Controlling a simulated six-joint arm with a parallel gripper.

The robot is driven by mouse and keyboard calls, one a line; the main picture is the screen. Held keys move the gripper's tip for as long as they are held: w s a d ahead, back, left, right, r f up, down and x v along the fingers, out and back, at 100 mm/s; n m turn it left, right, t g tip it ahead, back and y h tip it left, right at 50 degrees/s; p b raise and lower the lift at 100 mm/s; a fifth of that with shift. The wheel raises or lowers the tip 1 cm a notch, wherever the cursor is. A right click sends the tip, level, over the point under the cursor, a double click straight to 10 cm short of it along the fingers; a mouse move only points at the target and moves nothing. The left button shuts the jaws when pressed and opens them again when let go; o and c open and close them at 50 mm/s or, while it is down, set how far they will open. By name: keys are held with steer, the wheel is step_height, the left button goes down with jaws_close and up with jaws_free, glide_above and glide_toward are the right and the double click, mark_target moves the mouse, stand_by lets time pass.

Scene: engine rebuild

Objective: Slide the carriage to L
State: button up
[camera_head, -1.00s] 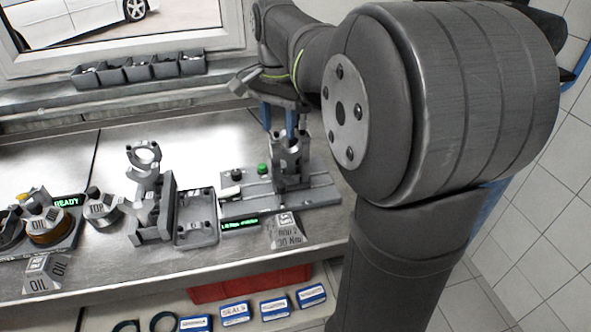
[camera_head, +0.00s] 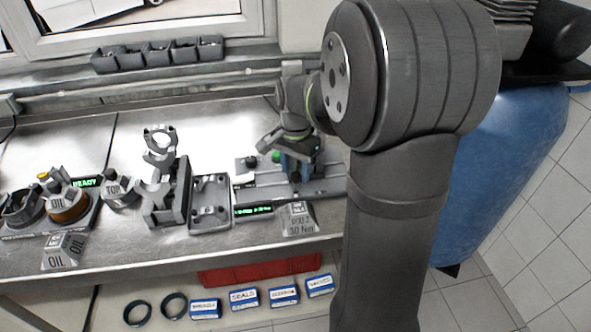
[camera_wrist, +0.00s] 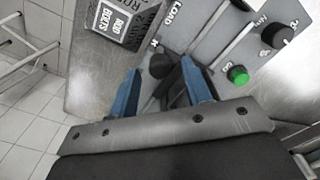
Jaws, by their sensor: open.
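The slide station (camera_head: 330,186) is a grey base plate on the bench, with a green button (camera_head: 276,156). Its carriage is mostly hidden behind my gripper (camera_head: 298,176) in the head view. In the wrist view my gripper (camera_wrist: 161,82) has its two blue fingers apart. A black round knob (camera_wrist: 160,65) shows between and just beyond the fingertips; I cannot tell whether they touch it. The wrist view also shows the grey panel (camera_wrist: 205,45) with the word LOAD, the green button (camera_wrist: 238,75) and a black dial (camera_wrist: 275,36).
A grey block marked 30 Nm (camera_head: 298,219) stands at the station's front. A box labelled ROD BOLTS (camera_wrist: 122,20) shows in the wrist view. Left of the station are a grey tray (camera_head: 209,218) and an upright rod fixture (camera_head: 165,190). Small bins (camera_head: 158,53) line the back ledge.

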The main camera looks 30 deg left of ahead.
steer(key=shift+f, duration=0.45)
steer(key=shift+c, duration=0.5)
jaws_close()
steer(key=shift+w+d, duration=2.5)
steer(key=shift+d, duration=0.05)
steer(key=shift+o, duration=0.5)
jaws_free()
steer(key=shift+r, duration=0.1)
step_height(320, 180, up, 17)
steer(key=shift+r, duration=0.2)
